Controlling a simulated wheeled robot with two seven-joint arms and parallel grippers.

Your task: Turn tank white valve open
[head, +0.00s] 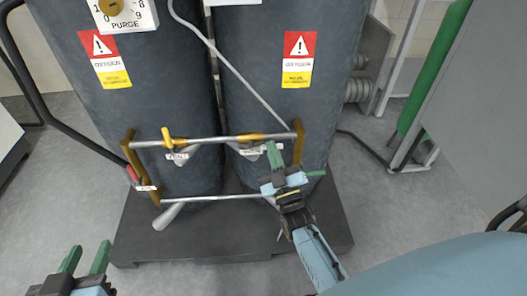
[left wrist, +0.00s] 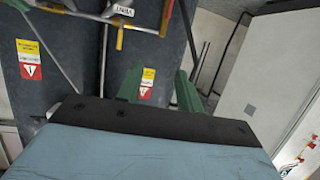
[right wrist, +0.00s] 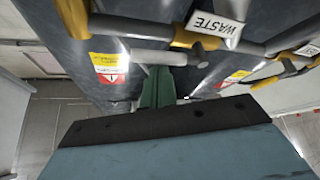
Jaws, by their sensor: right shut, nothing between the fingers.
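Pipework with a metal bar (head: 215,140) and yellow valve handles (head: 174,141) runs across the front of two dark tanks. A pale, white-looking lever (head: 168,215) angles down at the lower left of the pipework. In the right wrist view a pale cylindrical handle (right wrist: 165,57) lies across my right fingertips, below the bar with the WASTE tag (right wrist: 215,27); whether they touch is unclear. My right gripper (head: 280,168) is shut, with nothing held, at the right end of the pipework. My left gripper (head: 84,262) is open and empty, low at the left.
The tanks (head: 290,120) stand on a dark base (head: 230,243) and carry red and yellow warning labels. A yellow upright (head: 298,142) stands beside my right gripper. A grey cabinet (head: 480,110) is at the right. Floor at the left is clear.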

